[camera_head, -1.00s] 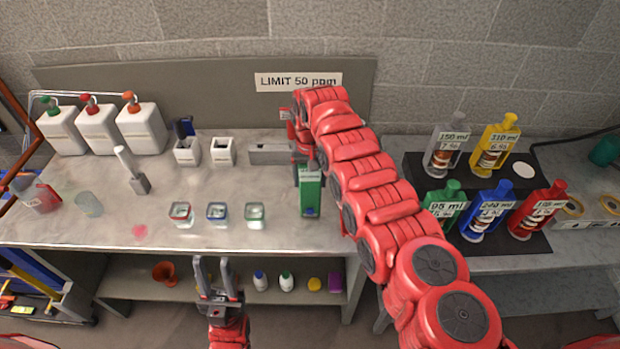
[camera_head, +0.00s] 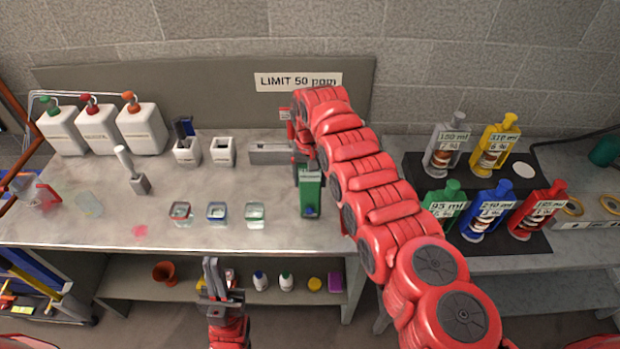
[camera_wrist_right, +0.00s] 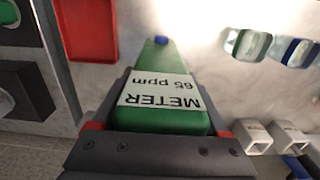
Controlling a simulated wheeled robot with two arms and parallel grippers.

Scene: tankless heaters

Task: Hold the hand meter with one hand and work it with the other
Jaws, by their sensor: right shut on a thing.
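The hand meter (camera_head: 310,196) is green with a white label and a blue button at its lower end. In the right wrist view the meter (camera_wrist_right: 160,92) reads "METER 65 ppm". My right gripper (camera_head: 306,163) is shut on its upper end, and the meter appears upright above the table's right part. My left gripper (camera_head: 213,263) is in front of the table's front edge, lower left of the meter and apart from it. Its fingers point up, lie close together and hold nothing visible. The blue button (camera_wrist_right: 161,40) also shows in the right wrist view.
Three small sample cups stand left of the meter, the nearest being a clear one (camera_head: 255,215). White holders (camera_head: 223,151) and a grey block (camera_head: 268,153) stand behind. Coloured bottles (camera_head: 487,211) fill the right table. A sign (camera_head: 298,81) reads "LIMIT 50 ppm".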

